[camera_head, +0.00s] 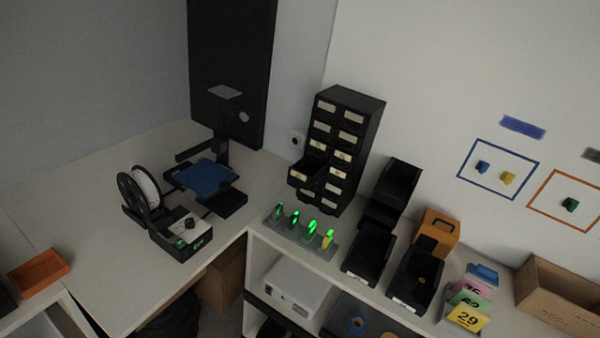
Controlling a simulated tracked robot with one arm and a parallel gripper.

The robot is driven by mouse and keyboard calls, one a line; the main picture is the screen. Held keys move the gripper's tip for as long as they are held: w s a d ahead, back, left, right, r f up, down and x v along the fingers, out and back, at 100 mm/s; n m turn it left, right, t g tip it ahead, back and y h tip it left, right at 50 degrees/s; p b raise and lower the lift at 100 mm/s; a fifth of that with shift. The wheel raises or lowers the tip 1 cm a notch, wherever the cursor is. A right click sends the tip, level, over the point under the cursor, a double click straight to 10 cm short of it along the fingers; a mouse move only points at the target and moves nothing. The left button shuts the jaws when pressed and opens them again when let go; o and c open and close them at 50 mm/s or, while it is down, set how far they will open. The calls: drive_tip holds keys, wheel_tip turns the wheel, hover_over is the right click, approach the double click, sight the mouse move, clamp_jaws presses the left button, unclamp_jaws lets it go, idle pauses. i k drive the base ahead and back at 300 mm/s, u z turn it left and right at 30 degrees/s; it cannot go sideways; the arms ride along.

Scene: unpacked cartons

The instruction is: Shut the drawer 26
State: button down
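A black drawer cabinet (370,120) with pale label plates stands upright on the counter against the wall. It has two columns of small drawers. One drawer (305,173) in the left column, in the lower half, is pulled out toward the front left. The other drawers look flush, though the lowest ones are partly hidden by the open one. The label numbers are too small to read, so I cannot tell which drawer is 26. My gripper is not in view.
A row of green-lit items (303,230) stands in front of the cabinet. Black bins (369,256), an orange holder (437,231) and numbered cards (468,316) stand to the right. A 3D printer (185,238) with a spool is at left. Clear white tabletop (85,210) lies farther left.

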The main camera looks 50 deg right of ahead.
sight(309, 170)
drive_tip(key=z, duration=0.55)
drive_tip(key=i, duration=1.15)
drive_tip(key=z, duration=0.7)
